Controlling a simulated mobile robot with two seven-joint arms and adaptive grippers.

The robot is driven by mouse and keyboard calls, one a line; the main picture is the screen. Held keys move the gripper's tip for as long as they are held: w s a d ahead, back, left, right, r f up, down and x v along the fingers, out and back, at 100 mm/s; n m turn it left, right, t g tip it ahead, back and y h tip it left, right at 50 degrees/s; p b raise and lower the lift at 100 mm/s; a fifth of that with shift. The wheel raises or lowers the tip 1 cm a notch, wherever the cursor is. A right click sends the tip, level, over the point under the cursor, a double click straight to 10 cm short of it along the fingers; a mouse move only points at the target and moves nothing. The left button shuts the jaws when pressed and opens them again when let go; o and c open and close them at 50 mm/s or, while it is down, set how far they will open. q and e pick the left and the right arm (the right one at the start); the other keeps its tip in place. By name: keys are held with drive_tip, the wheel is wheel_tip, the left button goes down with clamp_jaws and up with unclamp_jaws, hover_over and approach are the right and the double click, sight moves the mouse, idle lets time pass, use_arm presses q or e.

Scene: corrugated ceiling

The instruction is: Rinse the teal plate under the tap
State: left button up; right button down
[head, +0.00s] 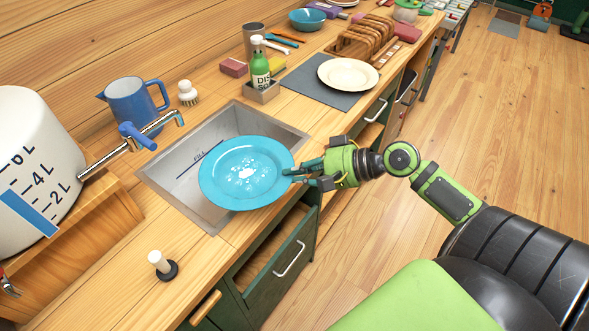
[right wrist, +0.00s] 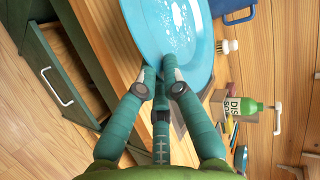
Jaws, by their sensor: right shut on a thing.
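The teal plate (head: 246,173) is held over the sink (head: 190,207), its face up with white suds or spots on it. My right gripper (head: 292,177) is shut on the plate's right rim. In the right wrist view, the fingers (right wrist: 160,75) close on the rim of the plate (right wrist: 165,30). The tap (head: 132,143) has a blue handle and comes out of the white water container (head: 32,165) at the left. Its spout end is up and left of the plate in the head view. I see no water stream. My left gripper is not in view.
A blue jug (head: 135,106), a brush (head: 187,93) and a green soap bottle (head: 260,68) stand behind the sink. A cream plate (head: 347,74) lies on a dark mat (head: 318,90) to the right. An open drawer (head: 278,256) juts out below the counter.

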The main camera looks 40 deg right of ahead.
sight(251, 164)
drive_tip(key=shift+w+a+f+b, duration=0.1)
drive_tip(key=shift+w+f+b, duration=0.15)
drive_tip(key=shift+w, duration=0.45)
drive_tip(key=shift+w+a, duration=0.2)
drive_tip(key=shift+w, duration=0.1)
drive_tip(key=w, duration=0.1)
drive_tip(key=w+a+b, duration=0.1)
drive_tip(key=w+a+f, duration=0.1)
drive_tip(key=shift+w+a+b, duration=0.25)
drive_tip(key=shift+b, duration=0.05)
drive_tip(key=w, duration=0.1)
drive_tip(key=a, duration=0.1)
drive_tip(key=w+b, duration=0.1)
drive_tip(key=shift+w+a+f, duration=0.25)
drive_tip(key=shift+w+a, duration=0.55)
drive_tip(key=shift+w, duration=0.2)
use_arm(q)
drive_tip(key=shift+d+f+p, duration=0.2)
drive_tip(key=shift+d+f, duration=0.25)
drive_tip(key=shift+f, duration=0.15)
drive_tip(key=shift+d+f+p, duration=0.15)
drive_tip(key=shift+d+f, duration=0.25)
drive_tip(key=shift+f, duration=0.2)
use_arm(e)
drive_tip(key=shift+w+r+x, duration=0.1)
drive_tip(key=shift+x, duration=0.6)
drive_tip(key=shift+w+r+x, duration=0.1)
drive_tip(key=shift+x, duration=0.6)
drive_tip(key=shift+d, duration=0.1)
